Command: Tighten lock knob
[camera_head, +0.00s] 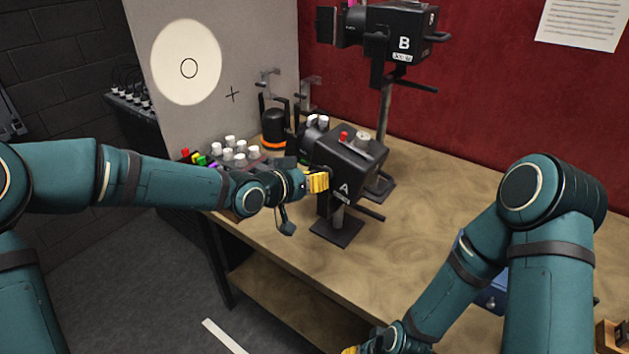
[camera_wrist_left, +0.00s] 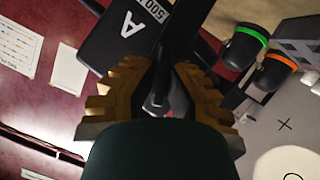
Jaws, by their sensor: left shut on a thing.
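A black lamp marked A (camera_head: 345,172) stands on the table on a short post with a square foot. My left gripper (camera_head: 318,182) has its yellow fingers at the left side of lamp A. In the left wrist view the ridged fingers (camera_wrist_left: 160,98) are closed around a small dark part, the lock knob (camera_wrist_left: 162,80), at the end of a dark stem by the lamp's label. The fingers hide most of the knob. My right gripper (camera_head: 352,350) shows only a yellow tip at the bottom edge, so its jaw state is unclear.
Lamp B (camera_head: 404,42) stands on a taller post behind lamp A. The table's right half (camera_head: 440,175) has bare room.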

